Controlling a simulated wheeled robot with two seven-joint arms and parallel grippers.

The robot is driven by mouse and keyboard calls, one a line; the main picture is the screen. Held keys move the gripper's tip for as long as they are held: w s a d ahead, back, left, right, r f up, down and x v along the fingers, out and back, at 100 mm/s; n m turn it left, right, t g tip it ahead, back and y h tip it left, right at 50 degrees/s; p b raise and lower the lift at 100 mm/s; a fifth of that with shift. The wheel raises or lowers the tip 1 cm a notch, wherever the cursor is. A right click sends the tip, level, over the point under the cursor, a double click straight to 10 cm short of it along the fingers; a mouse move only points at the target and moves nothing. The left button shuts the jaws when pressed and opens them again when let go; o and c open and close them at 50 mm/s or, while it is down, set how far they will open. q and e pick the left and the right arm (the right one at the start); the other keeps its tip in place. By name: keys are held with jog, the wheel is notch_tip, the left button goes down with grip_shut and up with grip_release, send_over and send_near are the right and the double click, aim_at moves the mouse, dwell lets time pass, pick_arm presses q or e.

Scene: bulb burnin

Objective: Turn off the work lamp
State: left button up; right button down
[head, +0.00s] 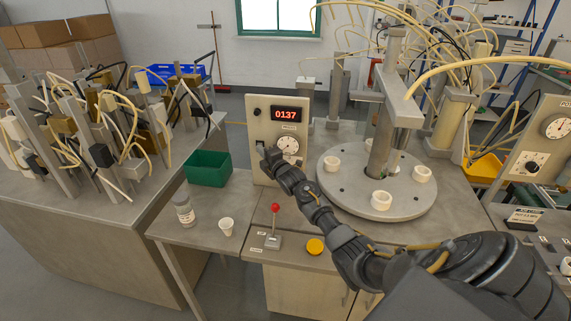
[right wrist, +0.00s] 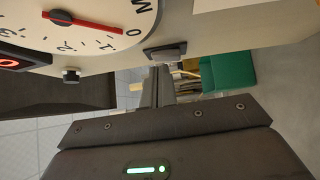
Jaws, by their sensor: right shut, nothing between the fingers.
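I cannot make out a work lamp in either view. A beige control panel (head: 264,127) stands at the back of the bench, with a red display (head: 286,115) reading 0137 and a round dial (head: 289,146). My right gripper (head: 268,156) is shut and empty, close in front of the panel's lower left part, and hides some of it. In the right wrist view a dark switch (right wrist: 165,52) sits on the panel beside the dial (right wrist: 90,20). Contact between gripper and switch cannot be told. My left gripper is not in view.
A green bin (head: 207,168) stands left of the panel. A jar (head: 184,210), a white cup (head: 227,227), a red-knobbed lever (head: 275,208) and a yellow cap (head: 315,246) are in front. A round turntable (head: 340,193) with white sockets stands right, behind my right arm.

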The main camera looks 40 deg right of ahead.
pick_arm(q)
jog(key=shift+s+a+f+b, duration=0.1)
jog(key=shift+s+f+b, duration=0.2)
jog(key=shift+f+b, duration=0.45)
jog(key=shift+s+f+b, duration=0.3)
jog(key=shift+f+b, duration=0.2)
jog(key=shift+b, duration=0.35)
pick_arm(e)
jog(key=s+a+r, duration=0.1)
jog(key=s, duration=1)
jog(key=s+a+r, duration=0.2)
jog(key=s, duration=1)
jog(key=shift+s, duration=0.15)
jog(key=shift+f, duration=0.1)
